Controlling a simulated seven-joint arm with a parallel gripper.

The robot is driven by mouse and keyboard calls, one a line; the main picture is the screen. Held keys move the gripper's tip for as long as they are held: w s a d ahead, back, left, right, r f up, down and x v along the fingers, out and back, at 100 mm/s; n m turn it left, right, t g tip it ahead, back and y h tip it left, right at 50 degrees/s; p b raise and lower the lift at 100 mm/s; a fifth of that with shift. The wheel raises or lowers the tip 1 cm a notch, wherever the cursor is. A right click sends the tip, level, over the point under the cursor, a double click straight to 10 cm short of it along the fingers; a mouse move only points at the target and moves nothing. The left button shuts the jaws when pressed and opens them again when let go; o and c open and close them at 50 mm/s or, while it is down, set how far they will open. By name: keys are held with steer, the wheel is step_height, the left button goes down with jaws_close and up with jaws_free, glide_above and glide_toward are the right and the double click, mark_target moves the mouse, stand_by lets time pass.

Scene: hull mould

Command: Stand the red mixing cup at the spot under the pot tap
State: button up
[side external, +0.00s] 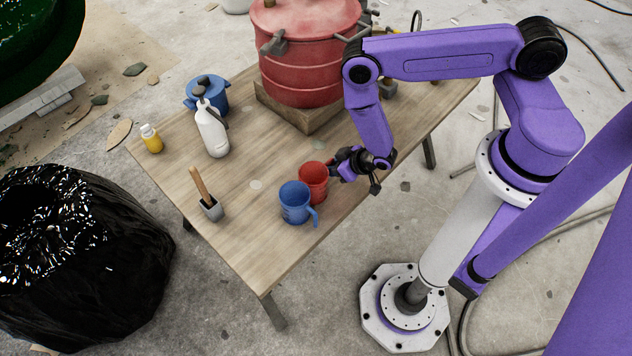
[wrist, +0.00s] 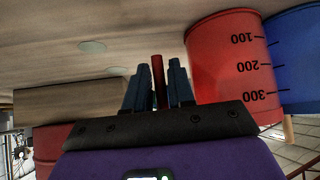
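The red mixing cup (side external: 313,180) stands upright on the table, close beside a blue cup (side external: 296,203). In the wrist view the red cup (wrist: 225,65) shows dark marks 100, 200 and 300, upside down. My gripper (side external: 338,170) is at the cup's right side, low over the table. In the wrist view its fingers (wrist: 159,85) are close together with the cup's upright red handle between them, with hardly any gap. The big red pot (side external: 305,60) stands on a wooden block (side external: 300,113) at the back. I cannot clearly make out its tap; my arm covers part of that side.
A white bottle (side external: 212,130), a blue lidded pot (side external: 207,93), a small yellow bottle (side external: 151,138) and a wooden-handled brush (side external: 206,198) stand on the left. A pale round mark (side external: 256,184) lies on the tabletop. The table's middle is clear.

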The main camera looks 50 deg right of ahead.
mark_target(332, 160)
jaws_close()
steer(key=shift+r, duration=0.1)
stand_by(0.3)
steer(key=shift+r, duration=1.55)
steer(key=s+f+v, duration=0.2)
steer(key=v, duration=1.4)
steer(key=shift+s+a, duration=0.3)
steer(key=shift+a, duration=0.05)
